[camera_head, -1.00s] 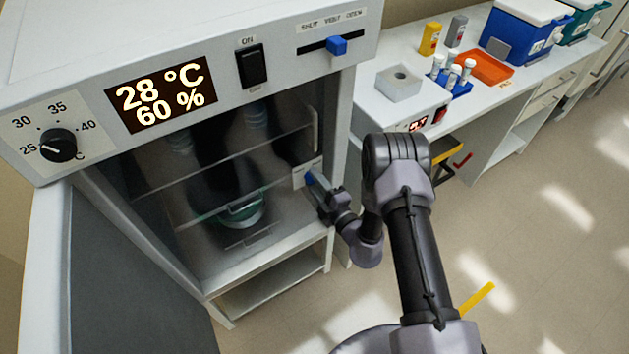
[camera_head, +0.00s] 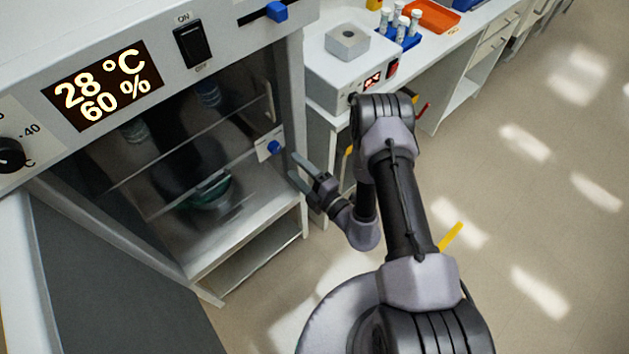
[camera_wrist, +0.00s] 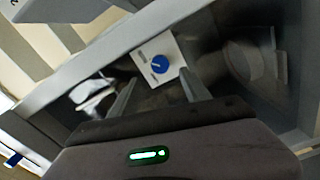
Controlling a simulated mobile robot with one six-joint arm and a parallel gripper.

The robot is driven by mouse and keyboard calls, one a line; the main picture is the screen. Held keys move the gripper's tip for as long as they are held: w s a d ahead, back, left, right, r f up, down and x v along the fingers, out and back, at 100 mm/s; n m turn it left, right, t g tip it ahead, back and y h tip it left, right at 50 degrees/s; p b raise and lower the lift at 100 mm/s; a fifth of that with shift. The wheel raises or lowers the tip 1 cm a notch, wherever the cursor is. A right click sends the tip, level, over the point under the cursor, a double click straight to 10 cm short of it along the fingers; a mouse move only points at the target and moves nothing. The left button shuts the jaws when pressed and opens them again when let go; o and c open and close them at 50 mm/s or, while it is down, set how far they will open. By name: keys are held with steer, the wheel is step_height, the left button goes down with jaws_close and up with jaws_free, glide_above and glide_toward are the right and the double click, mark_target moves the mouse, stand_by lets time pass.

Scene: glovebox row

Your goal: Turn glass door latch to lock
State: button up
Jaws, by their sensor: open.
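The glass door latch is a blue knob (camera_head: 273,147) on a small white plate at the right edge of the incubator's glass door (camera_head: 150,185). In the wrist view the blue latch knob (camera_wrist: 159,64) sits on its white plate, just beyond and between the fingertips. My gripper (camera_head: 297,170) is open and empty, a little to the right of and below the knob, apart from it. In the wrist view my gripper's fingers (camera_wrist: 158,88) are spread. Behind the glass are shelves and a round greenish dish.
The outer door (camera_head: 100,290) stands open at the lower left. A control panel with a 28 °C / 60 % display (camera_head: 103,85) is above the glass. To the right are a bench with a small heater block (camera_head: 347,42), tube rack and orange tray (camera_head: 433,16). The floor at right is clear.

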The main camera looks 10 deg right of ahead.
steer(key=p+v, duration=0.1)
steer(key=v, duration=0.7)
steer(key=shift+s+d, duration=0.25)
steer(key=shift+s, duration=0.05)
